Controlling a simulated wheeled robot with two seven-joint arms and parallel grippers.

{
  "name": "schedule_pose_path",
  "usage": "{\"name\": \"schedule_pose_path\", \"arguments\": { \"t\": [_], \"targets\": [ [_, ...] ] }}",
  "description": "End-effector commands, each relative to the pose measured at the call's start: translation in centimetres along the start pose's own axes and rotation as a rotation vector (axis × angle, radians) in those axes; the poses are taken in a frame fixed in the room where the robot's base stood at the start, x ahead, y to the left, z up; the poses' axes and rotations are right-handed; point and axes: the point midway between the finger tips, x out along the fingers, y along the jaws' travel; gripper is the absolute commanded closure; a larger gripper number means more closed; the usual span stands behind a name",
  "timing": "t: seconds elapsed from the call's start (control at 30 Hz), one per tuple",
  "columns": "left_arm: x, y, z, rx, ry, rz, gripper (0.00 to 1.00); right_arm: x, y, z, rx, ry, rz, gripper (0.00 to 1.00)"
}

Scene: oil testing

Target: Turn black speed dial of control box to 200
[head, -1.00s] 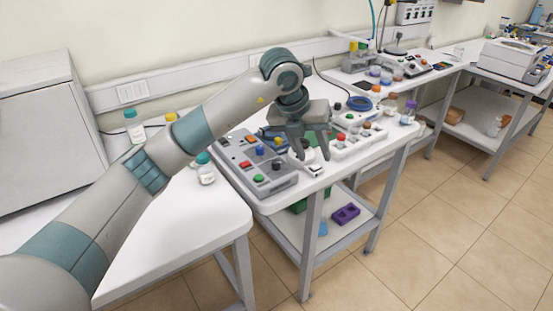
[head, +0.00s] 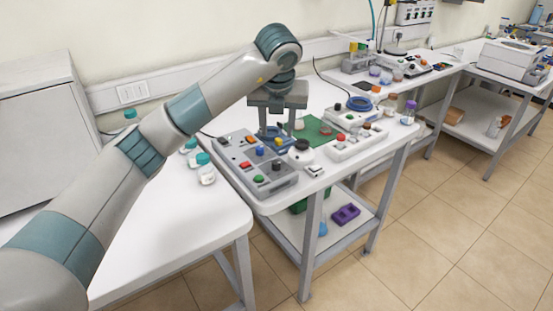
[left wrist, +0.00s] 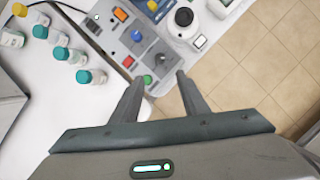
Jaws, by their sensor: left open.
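A grey control box (head: 242,172) with colored buttons lies near the table's front left corner. A small dark knob (left wrist: 160,57) sits near its green button (left wrist: 148,79). Beside the box is a white unit with a larger black dial (head: 302,146), which also shows at the top of the left wrist view (left wrist: 183,16). The dial readings are too small to read. My left gripper (head: 278,133) is open and empty, pointing down above this area. In the left wrist view, its fingertips (left wrist: 160,77) frame the box's knob and green button. My right gripper is out of view.
Several teal-capped bottles (head: 206,170) stand on the left table. A green mat (head: 320,130), a white device with knobs (head: 352,146) and a blue coil (head: 359,103) lie farther along. Floor (head: 440,230) is clear at the right.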

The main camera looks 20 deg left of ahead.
Motion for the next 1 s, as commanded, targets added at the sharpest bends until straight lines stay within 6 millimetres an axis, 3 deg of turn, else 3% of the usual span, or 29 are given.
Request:
{"name": "schedule_pose_path", "arguments": {
  "t": [0.23,0.33,0.8,1.0],
  "targets": [
    [3.1,0.0,0.0,-0.001,0.004,0.0,0.59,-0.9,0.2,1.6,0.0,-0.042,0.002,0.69],
    [4.6,0.1,0.0,-0.001,0.004,0.001,0.59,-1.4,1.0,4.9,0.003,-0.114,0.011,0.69],
    [12.9,0.1,0.0,-0.001,0.004,0.001,0.59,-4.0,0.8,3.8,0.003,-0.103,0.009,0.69],
    [15.2,0.0,0.0,-0.001,0.002,-0.001,0.59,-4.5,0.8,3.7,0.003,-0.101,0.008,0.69]
  ]
}}
